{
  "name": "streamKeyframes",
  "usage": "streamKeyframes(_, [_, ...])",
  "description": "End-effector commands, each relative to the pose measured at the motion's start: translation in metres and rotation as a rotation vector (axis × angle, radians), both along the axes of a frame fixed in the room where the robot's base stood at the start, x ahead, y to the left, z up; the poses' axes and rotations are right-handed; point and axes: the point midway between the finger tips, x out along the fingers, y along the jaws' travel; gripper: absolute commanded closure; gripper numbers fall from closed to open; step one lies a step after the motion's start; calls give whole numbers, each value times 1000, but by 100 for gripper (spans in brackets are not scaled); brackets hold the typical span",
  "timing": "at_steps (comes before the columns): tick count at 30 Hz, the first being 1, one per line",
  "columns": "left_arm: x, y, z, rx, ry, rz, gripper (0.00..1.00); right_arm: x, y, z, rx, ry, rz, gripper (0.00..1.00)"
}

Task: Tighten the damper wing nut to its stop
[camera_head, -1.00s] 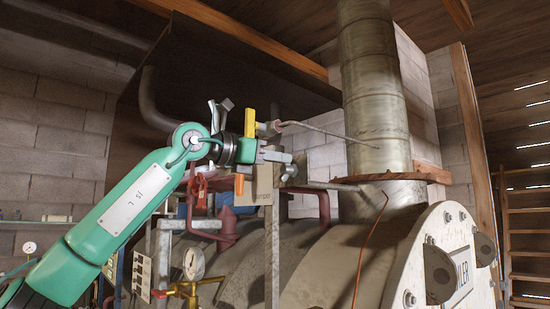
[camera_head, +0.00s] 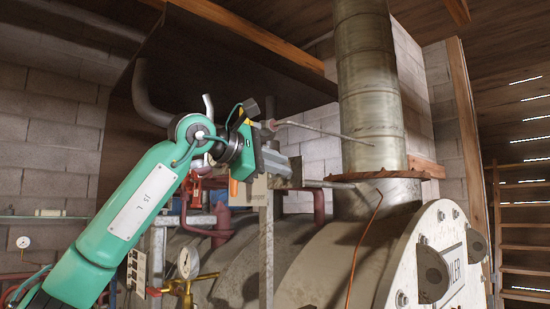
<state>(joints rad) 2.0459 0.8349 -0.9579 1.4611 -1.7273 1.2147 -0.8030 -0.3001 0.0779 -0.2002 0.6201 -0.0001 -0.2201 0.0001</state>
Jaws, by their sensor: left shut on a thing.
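My left gripper (camera_head: 280,163) reaches in from the left and is shut at the top of a grey upright post (camera_head: 266,235), in front of the flue pipe (camera_head: 372,110). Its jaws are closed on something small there. The damper wing nut cannot be made out; the fingers cover the place where they close. A thin rod (camera_head: 325,131) runs from just above the gripper to the flue, and a second, thicker rod (camera_head: 325,184) runs below it toward the flue collar (camera_head: 385,174). My right gripper is not in view.
The rounded boiler (camera_head: 325,265) with a pale end plate (camera_head: 420,250) fills the lower right. A pressure gauge (camera_head: 188,262), brass valve (camera_head: 185,287) and dark red pipes (camera_head: 222,225) sit below my left arm. A wooden ladder (camera_head: 520,225) stands at right.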

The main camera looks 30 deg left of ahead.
Motion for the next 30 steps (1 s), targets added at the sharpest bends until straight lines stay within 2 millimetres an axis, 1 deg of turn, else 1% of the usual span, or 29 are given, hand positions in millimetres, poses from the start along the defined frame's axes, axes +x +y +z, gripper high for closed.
streamKeyframes(1, [-1,-1,1,41,-17,-1,100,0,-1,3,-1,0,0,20])
streamKeyframes(6, [-1,-3,-2,182,-65,-1,100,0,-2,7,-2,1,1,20])
streamKeyframes(15, [-1,-4,-8,368,-130,-1,100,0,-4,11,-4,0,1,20])
streamKeyframes(22, [-2,-4,-10,443,-155,1,100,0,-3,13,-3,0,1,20])
streamKeyframes(30, [-2,-5,-12,469,-162,0,100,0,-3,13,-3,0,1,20])
